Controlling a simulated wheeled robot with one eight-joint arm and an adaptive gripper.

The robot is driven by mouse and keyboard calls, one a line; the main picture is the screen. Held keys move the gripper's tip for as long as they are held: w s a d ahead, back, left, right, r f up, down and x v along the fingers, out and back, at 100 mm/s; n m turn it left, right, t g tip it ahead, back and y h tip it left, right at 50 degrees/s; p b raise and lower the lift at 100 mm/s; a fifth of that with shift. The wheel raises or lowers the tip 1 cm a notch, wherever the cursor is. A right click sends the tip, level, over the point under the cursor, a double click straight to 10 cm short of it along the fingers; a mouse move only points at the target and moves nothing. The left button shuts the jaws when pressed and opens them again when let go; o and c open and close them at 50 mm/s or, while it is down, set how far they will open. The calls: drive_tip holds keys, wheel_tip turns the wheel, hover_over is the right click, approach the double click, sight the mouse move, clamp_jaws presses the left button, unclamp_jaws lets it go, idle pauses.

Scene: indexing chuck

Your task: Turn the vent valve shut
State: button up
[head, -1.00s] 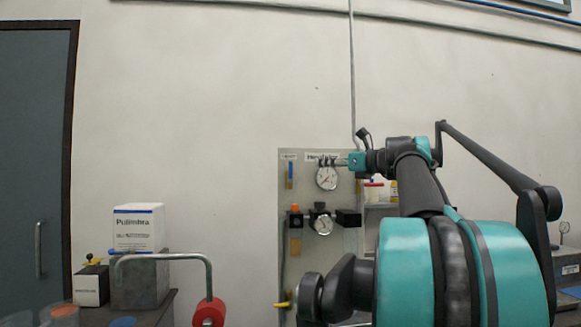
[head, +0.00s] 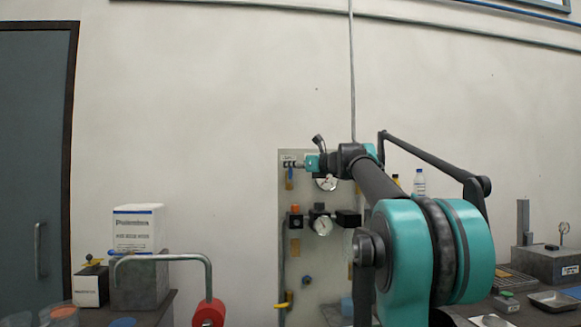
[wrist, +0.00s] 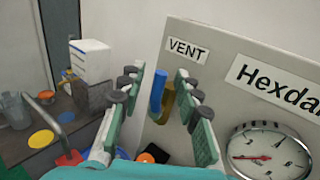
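The vent valve has a blue handle (wrist: 158,92) and a brass-coloured body (wrist: 168,104), below the VENT label (wrist: 188,50) on the grey panel (wrist: 228,100). The handle points roughly up and down in the wrist view. In the head view the valve (head: 289,182) is at the panel's upper left, partly behind my gripper. My gripper (wrist: 157,84) is open, with one finger on each side of the blue handle and visible gaps to both. I cannot tell how far the fingertips are from the panel in depth.
The upper gauge (wrist: 270,156) is right of the valve. Lower on the panel are a regulator gauge (head: 323,226) and a yellow lever (head: 281,305).

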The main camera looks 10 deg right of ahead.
drive_tip(key=shift+w+a, duration=0.3)
drive_tip(key=shift+w, duration=0.2)
clamp_jaws()
